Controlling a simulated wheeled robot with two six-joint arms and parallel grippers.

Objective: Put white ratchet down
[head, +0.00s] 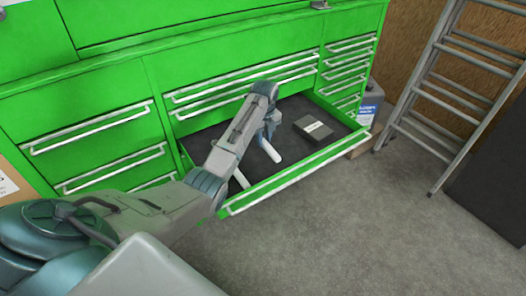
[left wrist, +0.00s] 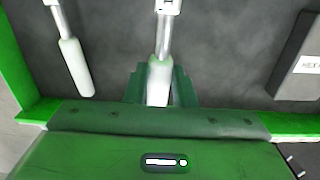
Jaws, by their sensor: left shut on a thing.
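My left gripper (head: 268,130) reaches into the open green drawer (head: 295,180). In the left wrist view, its fingers (left wrist: 161,86) are shut on the white handle of a ratchet (left wrist: 158,82), whose metal shaft and head extend toward the top edge. In the head view the held white handle (head: 269,150) shows below the fingers, over the dark drawer floor. I cannot tell whether it touches the floor. A second ratchet with a white handle (left wrist: 76,68) lies to the left of it; my arm partly hides it in the head view (head: 241,178). My right gripper is not in view.
A dark grey labelled box (head: 313,131) lies at the right in the drawer and shows in the left wrist view (left wrist: 299,60). Dark drawer floor is free between box and gripper. Closed drawers surround it. A ladder (head: 450,90) stands at the right.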

